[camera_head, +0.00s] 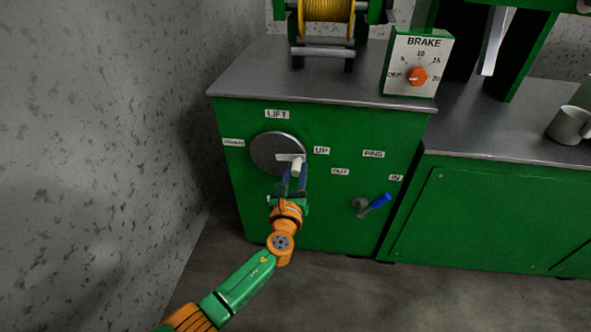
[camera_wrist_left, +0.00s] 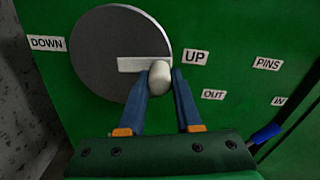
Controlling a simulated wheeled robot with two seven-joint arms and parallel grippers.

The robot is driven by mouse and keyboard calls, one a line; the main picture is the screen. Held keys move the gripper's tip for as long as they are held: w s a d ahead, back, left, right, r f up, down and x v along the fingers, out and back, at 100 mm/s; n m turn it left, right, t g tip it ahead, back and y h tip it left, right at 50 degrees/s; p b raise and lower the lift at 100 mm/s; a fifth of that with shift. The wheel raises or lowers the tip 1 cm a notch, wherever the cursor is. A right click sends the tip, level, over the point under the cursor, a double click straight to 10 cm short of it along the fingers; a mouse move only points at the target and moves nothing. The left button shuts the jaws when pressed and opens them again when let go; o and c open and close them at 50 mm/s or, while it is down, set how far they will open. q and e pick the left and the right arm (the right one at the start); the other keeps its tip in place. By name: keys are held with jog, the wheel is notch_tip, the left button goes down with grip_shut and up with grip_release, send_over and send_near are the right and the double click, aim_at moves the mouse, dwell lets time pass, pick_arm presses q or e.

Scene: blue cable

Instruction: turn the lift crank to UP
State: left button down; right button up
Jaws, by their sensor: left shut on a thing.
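The lift crank is a grey disc (camera_head: 270,152) on the green cabinet front, under the LIFT label (camera_head: 277,114). Its pale arm (camera_wrist_left: 130,64) points right, toward the UP label (camera_wrist_left: 195,58); the DOWN label (camera_wrist_left: 47,43) is on the left. A white knob (camera_head: 297,164) is at the arm's right end; it also shows in the left wrist view (camera_wrist_left: 160,74). My left gripper (camera_head: 293,177) reaches it from below, its blue fingers shut on the knob. In the wrist view the right finger's contact with the knob is unclear. My right gripper is not in view.
A blue-handled pin lever (camera_head: 376,205) sits lower right on the cabinet. Above are a BRAKE box (camera_head: 417,65) with an orange dial and a yellow cable spool (camera_head: 327,10). A grey mug (camera_head: 567,125) stands at right. A concrete wall (camera_head: 100,120) is at left.

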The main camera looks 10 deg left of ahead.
pick_arm(q)
jog(key=shift+f+m, duration=0.35)
jog(key=shift+m, duration=0.05)
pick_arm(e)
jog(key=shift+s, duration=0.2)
pick_arm(q)
jog(key=c, duration=0.6)
grip_release()
jog(key=shift+r, duration=0.1)
